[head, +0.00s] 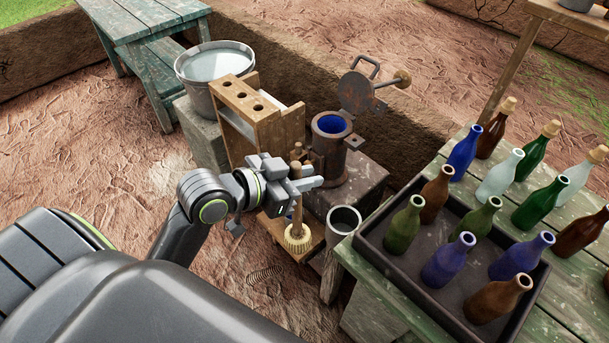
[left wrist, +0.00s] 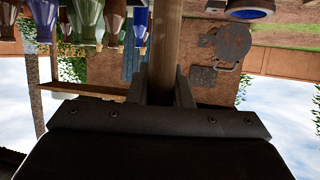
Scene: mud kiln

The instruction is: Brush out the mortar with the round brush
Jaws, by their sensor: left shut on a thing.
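The round brush (head: 297,239) has a pale bristle head and a wooden handle. My left gripper (head: 302,184) is shut on the handle, which also stands between the fingers in the left wrist view (left wrist: 165,45). The brush is upright, head down, over a small wooden board; I cannot tell whether it touches it. The mortar, seemingly the dark iron cylinder (head: 331,158) with blue inside, stands behind and right of the gripper. Its blue opening shows in the left wrist view (left wrist: 250,13). Its round rusty lid (head: 356,92) is swung up behind it. My right gripper is not in view.
A wooden rack (head: 240,100) with holes and a water bucket (head: 215,72) stand behind left. A grey metal cup (head: 343,220) stands right of the brush. A dark tray (head: 374,240) of bottles sits on the green table (head: 455,175) at right.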

